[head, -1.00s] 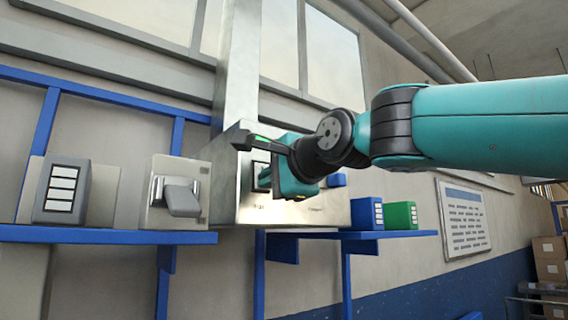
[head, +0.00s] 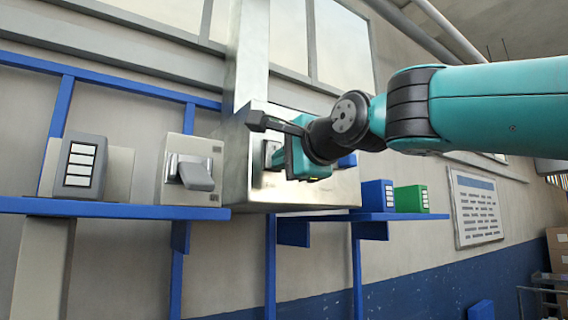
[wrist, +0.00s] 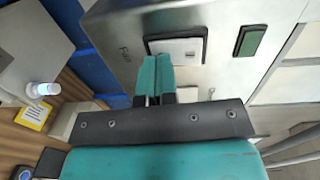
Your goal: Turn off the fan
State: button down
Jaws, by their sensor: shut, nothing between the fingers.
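A metal control box (head: 290,200) is fixed to the wall in the head view. In the head view the switch (head: 270,149) is partly hidden by my gripper. My gripper (wrist: 157,62) is shut and empty, its teal fingertips over one end of the switch. I cannot tell whether they touch it. No fan is visible.
A green button (wrist: 250,40) sits beside the switch. Left of the box, a lever switch (head: 190,172) and a grey block (head: 80,168) are at the blue shelf (head: 120,210). Blue (head: 378,195) and green (head: 411,199) blocks stand on the right shelf.

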jog(key=f+b+v, duration=0.2)
jog(key=b+v, duration=0.4)
jog(key=v, duration=0.7)
jog(key=shift+s, duration=0.25)
jog(key=shift+f, duration=0.15)
notch_tip(320, 180, down, 28)
jog(key=s+d+n+g+h, duration=0.35)
jog(key=n+g, duration=0.35)
jog(key=n, duration=0.3)
jog(key=s+d+f+n+g+h, duration=0.1)
jog(key=s+d+f+n+g, duration=0.1)
jog(key=s+f, duration=0.5)
jog(key=s+d+f+n+g+h, duration=0.1)
jog(key=s+f+n+g, duration=0.4)
jog(key=f, duration=0.5)
jog(key=shift+s+d+f+n, duration=0.35)
jog(key=shift+s+d+n, duration=0.25)
jog(key=shift+s+d, duration=0.4)
jog(key=shift+s+a, duration=0.1)
jog(key=shift+a, duration=0.1)
